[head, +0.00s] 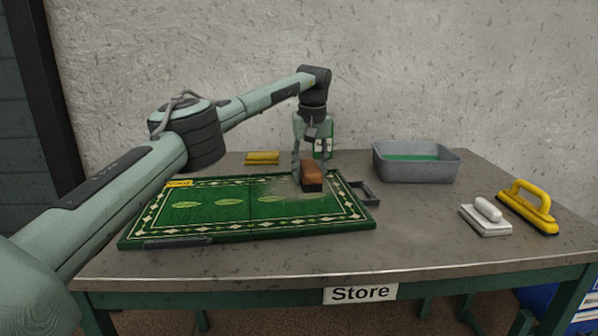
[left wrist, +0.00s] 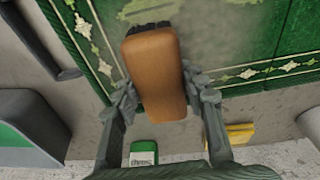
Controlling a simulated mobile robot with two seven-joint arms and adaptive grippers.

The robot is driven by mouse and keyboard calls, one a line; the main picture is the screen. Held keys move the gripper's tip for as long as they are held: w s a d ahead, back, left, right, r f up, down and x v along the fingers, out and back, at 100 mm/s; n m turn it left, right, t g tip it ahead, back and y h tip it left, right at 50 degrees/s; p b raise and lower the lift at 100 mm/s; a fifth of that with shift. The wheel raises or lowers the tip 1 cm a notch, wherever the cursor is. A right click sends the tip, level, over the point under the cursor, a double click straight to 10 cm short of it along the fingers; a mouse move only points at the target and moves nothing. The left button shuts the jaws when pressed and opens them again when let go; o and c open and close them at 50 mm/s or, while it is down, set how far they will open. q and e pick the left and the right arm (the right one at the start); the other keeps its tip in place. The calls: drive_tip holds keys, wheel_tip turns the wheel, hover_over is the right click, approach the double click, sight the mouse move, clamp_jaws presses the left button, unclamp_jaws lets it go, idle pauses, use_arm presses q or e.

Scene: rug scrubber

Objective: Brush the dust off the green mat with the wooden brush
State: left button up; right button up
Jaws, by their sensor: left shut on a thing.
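The green mat (head: 225,212) with a patterned border lies flat on the table. A pale dusty patch (head: 280,190) shows on its right part, near the brush; the mat also fills the top of the left wrist view (left wrist: 215,30). The wooden brush (head: 313,171) has an orange-brown block and dark bristles, and is at the mat's far right part. My left gripper (head: 311,174) points down and is shut on the brush, with one finger on each side of the block (left wrist: 155,75). Whether the bristles press on the mat is hard to tell. My right gripper is not in view.
A grey tub (head: 415,176) with green inside stands at the back right. A white-handled scrubber (head: 486,220) and a yellow-handled brush (head: 530,208) lie at the right. A yellow item (head: 262,158) and a green bottle (head: 323,146) stand behind the mat. The front right table is clear.

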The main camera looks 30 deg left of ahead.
sight(248, 187)
use_arm(q)
drive_tip(key=shift+w+d+f, duration=0.1)
drive_tip(key=shift+w+d, duration=0.35)
drive_tip(key=shift+d, duration=0.25)
drive_tip(key=shift+a+f+b, duration=0.1)
drive_tip(key=shift+a+b, duration=0.1)
drive_tip(key=shift+b, duration=0.1)
drive_tip(key=shift+s+a+b, duration=0.7)
drive_tip(key=shift+s+a, duration=0.2)
drive_tip(key=shift+a, duration=0.2)
drive_tip(key=shift+s+a, duration=0.35)
drive_tip(key=shift+a, duration=0.1)
drive_tip(key=shift+s+a, duration=0.7)
drive_tip(key=shift+a, duration=0.2)
drive_tip(key=shift+s+a, duration=0.65)
drive_tip(key=shift+a, duration=0.25)
